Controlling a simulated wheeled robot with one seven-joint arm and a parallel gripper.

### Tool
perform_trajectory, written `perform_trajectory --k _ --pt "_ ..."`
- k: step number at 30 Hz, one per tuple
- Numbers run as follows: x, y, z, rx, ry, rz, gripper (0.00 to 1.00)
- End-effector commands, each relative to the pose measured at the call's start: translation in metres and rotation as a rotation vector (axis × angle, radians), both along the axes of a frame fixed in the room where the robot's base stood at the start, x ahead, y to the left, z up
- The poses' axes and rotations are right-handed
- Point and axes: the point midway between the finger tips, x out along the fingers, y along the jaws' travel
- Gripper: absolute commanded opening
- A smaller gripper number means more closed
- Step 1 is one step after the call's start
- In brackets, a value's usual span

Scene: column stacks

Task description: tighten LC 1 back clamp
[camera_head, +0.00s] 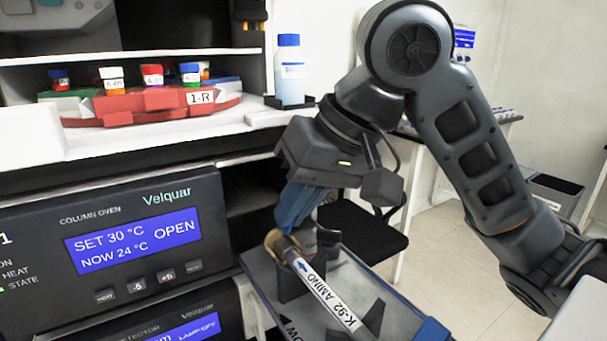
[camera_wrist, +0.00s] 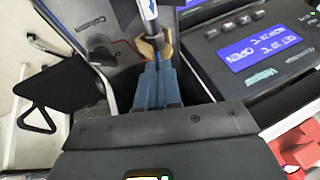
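A white column labelled K-92 AMINO (camera_head: 325,297) lies slantwise in dark cradles on the pulled-out tray of the open column oven. A brass-coloured end fitting (camera_head: 273,241) sits at its back end and also shows in the wrist view (camera_wrist: 168,47), just beyond my fingertips. The dark back cradle (camera_head: 291,287) stands under the column near that end. The front cradle (camera_head: 373,317) holds the label end. My gripper (camera_head: 286,226) points down at the fitting. In the wrist view its blue fingers (camera_wrist: 158,67) are almost together against the fitting. The exact contact is partly hidden by the fingers.
The Velquar oven panel (camera_head: 133,240) stands close left of my gripper and reads SET 30, NOW 24, OPEN. Above it are a red rack marked 1-R (camera_head: 160,103) with several capped vials and a blue-capped bottle (camera_head: 290,72). A black stool (camera_head: 362,229) stands behind the tray.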

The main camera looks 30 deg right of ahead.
Motion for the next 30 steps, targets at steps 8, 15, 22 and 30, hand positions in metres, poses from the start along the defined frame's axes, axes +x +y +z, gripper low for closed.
perform_trajectory --k 8,15,22,30 --pt "0.000 0.014 0.014 -0.263 0.000 0.004 0.00" --pt "0.000 0.026 0.014 -0.478 -0.002 0.004 0.00" --pt "0.001 0.037 0.010 -0.684 -0.005 0.004 0.00" --pt "0.002 0.049 -0.002 -0.909 -0.009 0.002 0.00"
